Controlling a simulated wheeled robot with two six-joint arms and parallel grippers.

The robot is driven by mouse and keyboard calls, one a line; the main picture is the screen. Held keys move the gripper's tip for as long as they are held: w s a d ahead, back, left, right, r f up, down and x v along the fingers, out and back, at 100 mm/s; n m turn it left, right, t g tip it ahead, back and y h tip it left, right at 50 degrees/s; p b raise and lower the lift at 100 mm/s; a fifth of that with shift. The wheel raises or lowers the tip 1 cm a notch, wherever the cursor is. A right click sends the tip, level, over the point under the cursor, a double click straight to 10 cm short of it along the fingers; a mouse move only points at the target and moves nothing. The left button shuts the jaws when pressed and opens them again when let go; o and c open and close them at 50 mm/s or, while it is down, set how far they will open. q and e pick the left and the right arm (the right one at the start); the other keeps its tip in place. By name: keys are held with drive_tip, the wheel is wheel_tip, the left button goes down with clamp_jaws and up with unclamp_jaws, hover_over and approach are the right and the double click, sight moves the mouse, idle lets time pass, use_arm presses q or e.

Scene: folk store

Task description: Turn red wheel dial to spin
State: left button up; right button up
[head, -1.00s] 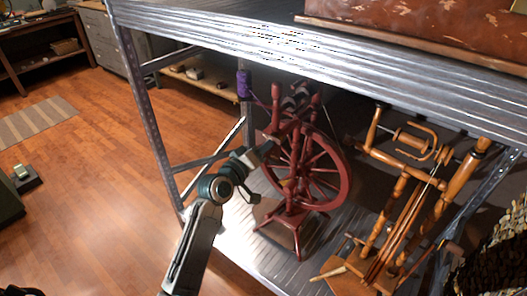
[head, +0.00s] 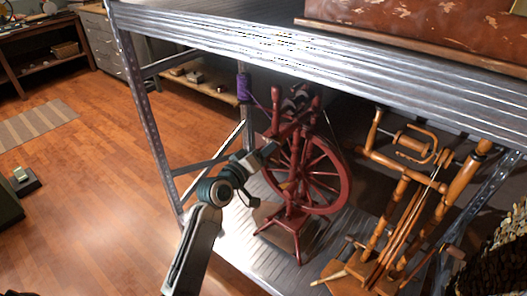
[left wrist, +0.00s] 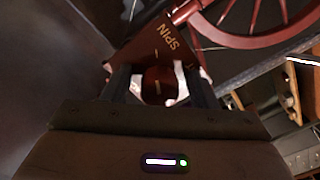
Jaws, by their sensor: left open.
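The red spinning wheel (head: 343,185) stands upright on the metal shelf, and part of its rim and spokes shows in the left wrist view (left wrist: 255,40). In that view a dark red round dial (left wrist: 158,86) sits on a brown-red panel, near the gold word SPIN. My left gripper (left wrist: 160,80) is open, with one finger on each side of the dial. I cannot tell whether the fingers touch it. In the head view my left gripper (head: 268,152) is at the left side of the wheel, and the dial cannot be made out there. My right gripper is out of view.
A second, orange-brown wooden spinning wheel (head: 405,200) stands at the right on the same shelf. A purple spool (head: 244,88) is behind the red wheel. The metal upper shelf (head: 300,52) runs above, and a shelf post (head: 145,110) stands at the left.

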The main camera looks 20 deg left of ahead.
use_arm(q)
drive_tip(key=shift+s, duration=0.2)
drive_tip(key=b+v, duration=0.1)
drive_tip(key=v, duration=0.9)
drive_tip(key=shift+s, duration=0.2)
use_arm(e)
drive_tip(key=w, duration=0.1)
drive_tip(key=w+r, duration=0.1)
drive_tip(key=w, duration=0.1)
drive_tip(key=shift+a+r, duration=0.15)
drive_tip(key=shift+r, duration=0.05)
use_arm(q)
drive_tip(key=shift+a, duration=0.15)
